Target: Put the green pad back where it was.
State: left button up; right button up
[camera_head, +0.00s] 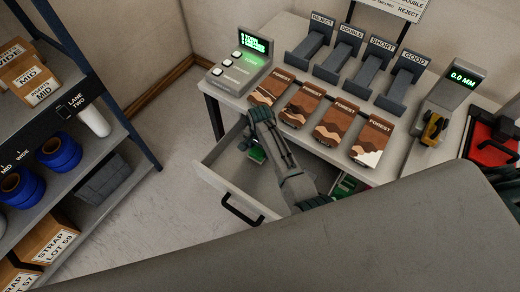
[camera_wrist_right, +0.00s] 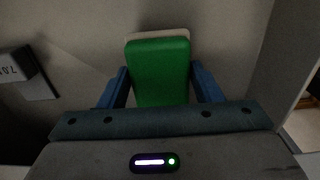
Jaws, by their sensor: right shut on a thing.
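The green pad (camera_wrist_right: 158,70) fills the middle of the right wrist view, with a pale layer along its far edge. My right gripper (camera_wrist_right: 161,88) is shut on it, with one blue finger on each side. In the head view a small part of the green pad (camera_head: 257,154) shows beside my right gripper (camera_head: 248,143), over the open drawer (camera_head: 205,170). The arm hides much of the pad and drawer. I cannot tell whether the pad touches the drawer floor. My left gripper is not in view.
Several Forest packs (camera_head: 338,118) lie along the table's front edge, behind the arm. A control box (camera_head: 240,64) stands at the left corner. Other green items (camera_head: 345,186) show at the drawer's right. A shelf (camera_head: 110,135) stands left, with clear floor between.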

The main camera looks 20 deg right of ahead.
jog(key=shift+f, duration=0.95)
jog(key=o, duration=0.9)
jog(key=shift+f, duration=0.15)
notch_tip(320, 180, up, 12)
jog(key=shift+r+b, duration=0.15)
jog(key=shift+b, duration=0.3)
